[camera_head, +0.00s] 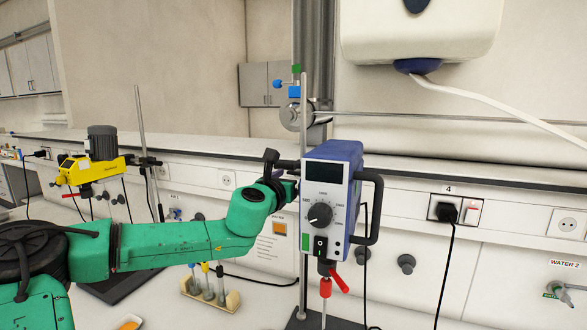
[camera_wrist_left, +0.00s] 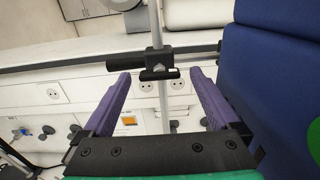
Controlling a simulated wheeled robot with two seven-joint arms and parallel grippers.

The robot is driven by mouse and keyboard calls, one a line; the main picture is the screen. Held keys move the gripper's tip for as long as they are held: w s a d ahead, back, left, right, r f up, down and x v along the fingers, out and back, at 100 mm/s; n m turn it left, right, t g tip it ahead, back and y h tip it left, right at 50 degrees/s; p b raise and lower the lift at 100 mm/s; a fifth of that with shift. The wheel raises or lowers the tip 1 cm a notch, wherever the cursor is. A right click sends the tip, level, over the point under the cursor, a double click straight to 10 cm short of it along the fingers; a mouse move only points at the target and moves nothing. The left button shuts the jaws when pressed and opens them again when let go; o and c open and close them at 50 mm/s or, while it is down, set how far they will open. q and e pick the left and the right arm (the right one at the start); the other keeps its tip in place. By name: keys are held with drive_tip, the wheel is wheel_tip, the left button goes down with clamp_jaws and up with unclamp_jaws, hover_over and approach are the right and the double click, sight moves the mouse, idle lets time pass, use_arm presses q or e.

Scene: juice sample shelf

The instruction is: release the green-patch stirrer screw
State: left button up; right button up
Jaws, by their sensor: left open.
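The green-patch stirrer (camera_head: 330,190) is a blue and white box with a dial, held on an upright metal rod. Its green patch shows low on the front and at the right edge of the left wrist view (camera_wrist_left: 315,145). Its black screw and clamp (camera_head: 271,158) stick out left of the body. In the left wrist view the black screw bar (camera_wrist_left: 160,74) lies across the rod, between and just beyond the purple fingertips. My left gripper (camera_wrist_left: 160,80) is open, and I see no finger touching the screw. In the head view its fingers are mostly hidden beside the stirrer. My right gripper is not in view.
A yellow stirrer (camera_head: 90,168) on its own rod stands at the left. A small rack of vials (camera_head: 209,294) sits on the bench below my left arm. A black handle (camera_head: 372,205) and hanging cables are right of the stirrer. A wall ledge runs behind.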

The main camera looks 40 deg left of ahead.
use_arm(q)
drive_tip(key=shift+s+r, duration=0.15)
drive_tip(key=shift+s, duration=0.05)
drive_tip(key=shift+c, duration=0.3)
drive_tip(key=shift+w, duration=0.2)
drive_tip(key=c, duration=1.3)
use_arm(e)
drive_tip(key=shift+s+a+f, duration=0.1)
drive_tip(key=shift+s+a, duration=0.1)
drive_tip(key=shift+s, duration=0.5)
